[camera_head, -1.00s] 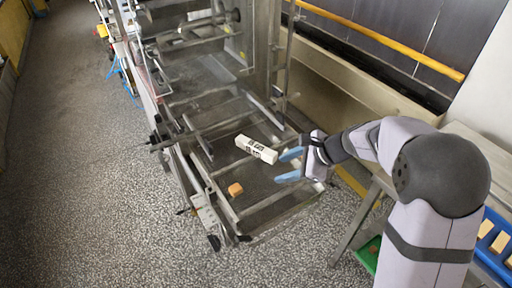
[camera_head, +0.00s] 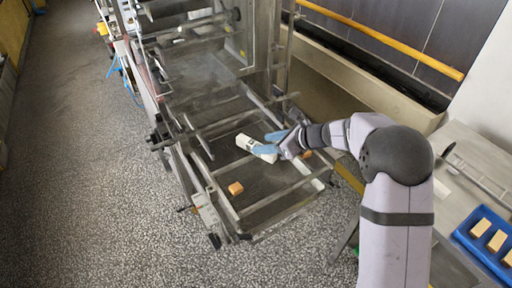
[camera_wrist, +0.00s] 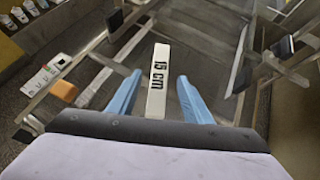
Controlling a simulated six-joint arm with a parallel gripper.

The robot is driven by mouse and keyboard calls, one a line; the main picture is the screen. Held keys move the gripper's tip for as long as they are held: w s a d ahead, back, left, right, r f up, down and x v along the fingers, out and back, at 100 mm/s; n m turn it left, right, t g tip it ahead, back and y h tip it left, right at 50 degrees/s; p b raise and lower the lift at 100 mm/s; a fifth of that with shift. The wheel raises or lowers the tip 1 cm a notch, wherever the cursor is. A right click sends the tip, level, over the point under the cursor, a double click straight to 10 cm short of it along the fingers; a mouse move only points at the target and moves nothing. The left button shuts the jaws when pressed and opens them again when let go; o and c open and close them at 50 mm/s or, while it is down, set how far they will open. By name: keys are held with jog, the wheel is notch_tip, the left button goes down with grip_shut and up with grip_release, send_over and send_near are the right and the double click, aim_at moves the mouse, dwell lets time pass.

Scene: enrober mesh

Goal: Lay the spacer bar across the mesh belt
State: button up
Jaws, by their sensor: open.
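The spacer bar (camera_head: 247,142) is a white block with dark markings, lying on the mesh belt (camera_head: 262,182). In the wrist view the bar (camera_wrist: 158,75) reads "15 cm" and points away from me between my two blue fingers. My gripper (camera_head: 268,142) is open, with its fingers at the bar's near end. In the wrist view a gap shows between each finger and the bar (camera_wrist: 157,103). The gripper hides part of the bar in the head view.
An orange-brown block (camera_head: 236,188) lies on the belt's front left, and another (camera_head: 307,154) shows just right of my gripper. Metal rails and crossbars frame the belt. A blue tray (camera_head: 487,240) with several blocks stands on a side table at right.

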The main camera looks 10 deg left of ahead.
aim_at(256, 144)
jog(key=shift+a+f+p, duration=0.2)
jog(key=shift+a+p, duration=0.15)
jog(key=shift+a, duration=0.05)
jog(key=shift+p+x, duration=0.9)
jog(key=shift+x, duration=1.3)
jog(key=shift+d, duration=0.1)
grip_shut()
